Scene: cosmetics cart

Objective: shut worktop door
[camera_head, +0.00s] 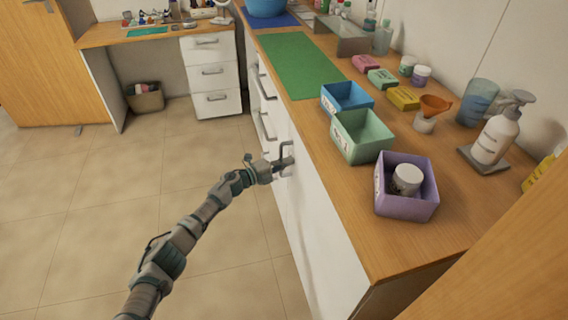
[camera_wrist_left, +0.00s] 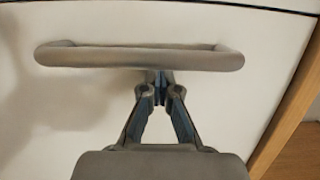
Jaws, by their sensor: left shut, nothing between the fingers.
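The worktop door (camera_head: 312,225) is a white panel under the wooden worktop and looks close to flush with the cabinet front. Its grey bar handle (camera_head: 286,150) is near its upper far end. The door (camera_wrist_left: 70,120) fills most of the left wrist view, with the handle (camera_wrist_left: 140,57) across the upper part. My left gripper (camera_head: 284,163) is at the handle. In the wrist view its fingers (camera_wrist_left: 160,88) are together and empty, just below the bar. Their tips are partly hidden, so I cannot tell whether they touch the door. My right gripper is not in view.
The worktop (camera_head: 335,180) holds blue (camera_head: 347,96), green (camera_head: 362,135) and purple (camera_head: 405,200) bins near its edge, and a pump bottle (camera_head: 497,135). Drawer handles (camera_head: 265,125) stick out beyond the door. The tiled floor (camera_head: 120,210) to the left is clear.

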